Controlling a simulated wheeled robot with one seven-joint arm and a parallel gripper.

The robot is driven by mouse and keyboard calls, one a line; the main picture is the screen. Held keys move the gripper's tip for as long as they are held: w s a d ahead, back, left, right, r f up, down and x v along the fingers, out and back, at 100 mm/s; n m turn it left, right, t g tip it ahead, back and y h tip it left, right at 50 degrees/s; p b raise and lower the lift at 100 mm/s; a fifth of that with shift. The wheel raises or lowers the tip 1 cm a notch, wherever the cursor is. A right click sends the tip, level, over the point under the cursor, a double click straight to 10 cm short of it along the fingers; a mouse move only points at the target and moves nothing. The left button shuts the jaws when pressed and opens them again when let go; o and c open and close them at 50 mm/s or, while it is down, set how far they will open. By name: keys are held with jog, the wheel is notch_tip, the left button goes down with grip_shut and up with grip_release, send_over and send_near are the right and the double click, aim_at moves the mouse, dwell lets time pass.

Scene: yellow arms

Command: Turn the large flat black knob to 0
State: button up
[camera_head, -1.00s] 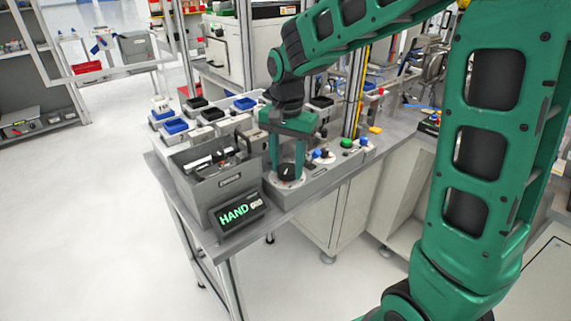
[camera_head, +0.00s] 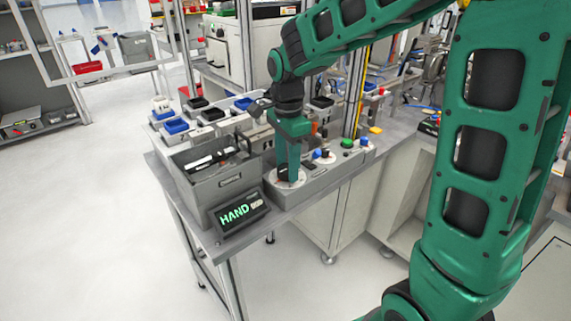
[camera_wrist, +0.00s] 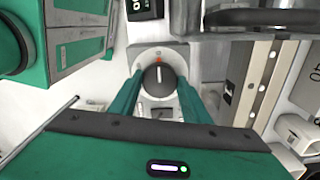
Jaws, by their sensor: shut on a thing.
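The large flat black knob (camera_wrist: 158,80) sits on a round pale dial plate in the wrist view, with a white line on it. The line points up toward a red mark at the dial's top edge; the dial's figures are too small to read. My green gripper (camera_head: 288,177) reaches down onto the knob from above, its fingers on either side of it. In the head view the fingers overlap and hide most of the knob. The knob is mounted on the grey control box (camera_head: 325,174).
Several small trays lie behind.

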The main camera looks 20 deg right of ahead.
aim_at(286, 168)
jog(key=shift+w+a+r, duration=0.1)
jog(key=shift+w+a, duration=0.05)
jog(key=shift+w, duration=0.1)
jog(key=o, duration=1)
jog(key=shift+o, duration=0.2)
jog(key=shift+s, duration=0.1)
notch_tip(286, 168, up, 11)
jog(key=shift+f, duration=0.2)
jog(key=s+d+f+n, duration=0.3)
jog(key=s+d+n, duration=0.1)
jog(key=s+d, duration=0.85)
jog(key=s+d+f+n, duration=0.3)
jog(key=s, duration=0.4)
jog(key=s+d+f+n, duration=0.2)
jog(key=s+f+n, duration=0.1)
jog(key=s, duration=0.5)
jog(key=shift+d+f, duration=0.4)
jog(key=shift+f, duration=0.05)
